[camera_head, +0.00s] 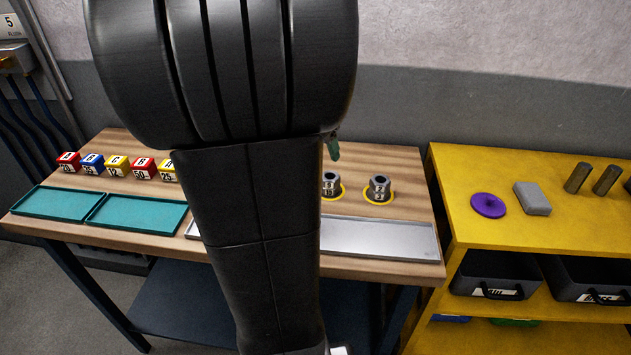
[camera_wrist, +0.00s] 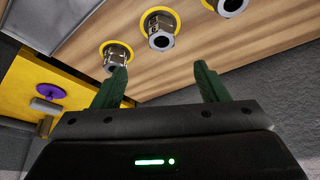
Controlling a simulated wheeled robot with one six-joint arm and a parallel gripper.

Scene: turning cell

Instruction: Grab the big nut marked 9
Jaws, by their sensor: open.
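Two grey metal nuts show in the head view, a left one (camera_head: 330,184) partly behind my arm and a right one (camera_head: 380,188). Each stands in a yellow ring on the wooden bench. Their marks are too small to read surely, so I cannot tell which is 9. The wrist view shows three nuts: a left one (camera_wrist: 116,52), a middle one (camera_wrist: 160,34) and one cut by the top edge (camera_wrist: 231,6). My gripper (camera_wrist: 160,74) is open and empty, with green fingers spread. Its left fingertip overlaps the left nut's lower edge in the picture; contact is unclear.
A silver tray (camera_head: 378,238) lies in front of the nuts, and teal trays (camera_head: 66,203) lie at left. Several coloured blocks (camera_head: 117,166) stand behind those. A yellow shelf unit (camera_head: 468,163) with a purple disc (camera_head: 488,205) stands at right. My arm hides the bench's middle.

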